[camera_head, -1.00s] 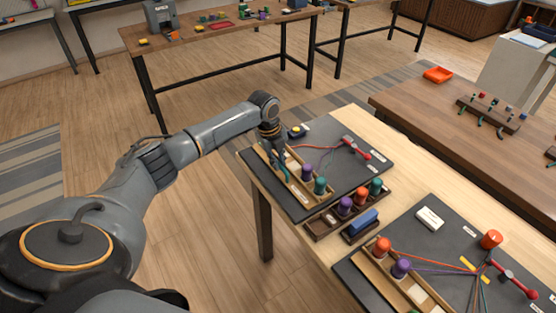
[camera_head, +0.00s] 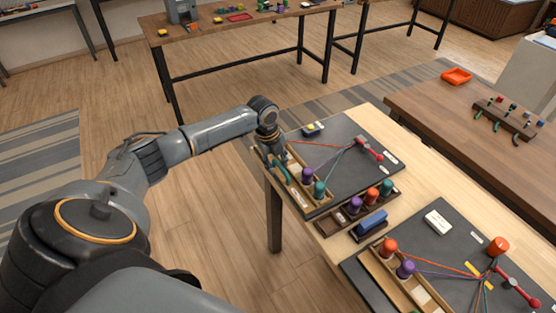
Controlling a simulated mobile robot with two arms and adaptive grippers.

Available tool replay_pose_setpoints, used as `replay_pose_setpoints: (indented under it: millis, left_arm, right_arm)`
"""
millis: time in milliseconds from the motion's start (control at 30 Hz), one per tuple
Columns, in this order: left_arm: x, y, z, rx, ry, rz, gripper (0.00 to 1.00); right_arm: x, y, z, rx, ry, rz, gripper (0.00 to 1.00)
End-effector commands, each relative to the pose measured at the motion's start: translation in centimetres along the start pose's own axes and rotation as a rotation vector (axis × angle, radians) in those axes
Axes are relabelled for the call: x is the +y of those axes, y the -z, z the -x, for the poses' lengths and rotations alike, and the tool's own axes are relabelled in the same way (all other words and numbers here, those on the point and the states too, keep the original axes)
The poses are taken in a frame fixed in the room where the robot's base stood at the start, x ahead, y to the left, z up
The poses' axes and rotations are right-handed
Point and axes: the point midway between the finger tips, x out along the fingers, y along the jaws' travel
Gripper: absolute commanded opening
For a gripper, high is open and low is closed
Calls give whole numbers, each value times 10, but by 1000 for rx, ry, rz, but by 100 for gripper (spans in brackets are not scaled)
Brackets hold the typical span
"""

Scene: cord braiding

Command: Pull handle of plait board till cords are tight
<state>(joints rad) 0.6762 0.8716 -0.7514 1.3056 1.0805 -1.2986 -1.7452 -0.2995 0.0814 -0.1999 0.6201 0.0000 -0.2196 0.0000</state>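The far plait board (camera_head: 345,185) is a dark plate with a wooden spool rack along its near-left edge. A purple spool (camera_head: 307,175) and a green spool (camera_head: 319,189) stand in the rack. Red and purple cords run from the rack side to the red handle (camera_head: 370,149) at the board's right; the red cord looks nearly straight. My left gripper (camera_head: 279,166) points down at the rack's left end, well away from this handle. Its fingertips are small and partly hidden, so its grip is unclear. My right gripper is out of view.
A second plait board (camera_head: 440,243) has orange and purple spools, cords and its own red handle (camera_head: 515,289). A brown tray of spools (camera_head: 338,220) and a blue block (camera_head: 371,222) lie between the boards. A brown table (camera_head: 440,110) stands right.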

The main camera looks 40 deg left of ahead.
Motion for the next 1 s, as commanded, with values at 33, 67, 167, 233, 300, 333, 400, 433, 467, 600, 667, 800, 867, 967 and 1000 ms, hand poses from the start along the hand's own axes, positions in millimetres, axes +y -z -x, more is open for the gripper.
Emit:
replay_pose_setpoints:
  millis: [33,67,167,233,300,333,400,433,467,600,667,800,867,967,1000]
  left_arm:
    - [-1,0,0,1,2,0,35]
    - [-1,0,0,1,2,-1,35]
    - [-2,0,2,0,4,-1,35]
    - [-2,0,8,0,5,-1,35]
    - [-1,0,17,-1,5,-2,35]
    - [-1,0,22,-2,6,-2,35]
    - [-1,-1,37,-3,6,0,35]
    - [-1,-1,44,-3,7,-1,35]
    - [-1,-1,50,-3,6,-2,35]
    - [0,-1,80,-3,5,0,35]
    - [0,-1,91,-2,5,-1,35]
    - [1,-1,111,-1,4,1,35]
    - [1,0,116,0,3,1,35]
    - [2,0,120,0,2,1,35]
    - [2,0,121,0,2,1,35]
  right_arm:
    - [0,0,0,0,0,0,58]
    - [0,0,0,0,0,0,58]
    - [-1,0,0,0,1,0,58]
    - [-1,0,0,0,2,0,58]
    - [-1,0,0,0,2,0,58]
    - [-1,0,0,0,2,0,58]
    - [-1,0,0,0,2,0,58]
    - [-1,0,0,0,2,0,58]
    - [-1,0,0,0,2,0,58]
    - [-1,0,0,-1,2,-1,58]
    - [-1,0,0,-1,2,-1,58]
    - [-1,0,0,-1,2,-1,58]
    - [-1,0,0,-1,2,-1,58]
    - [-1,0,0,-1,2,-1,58]
    - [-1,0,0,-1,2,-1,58]
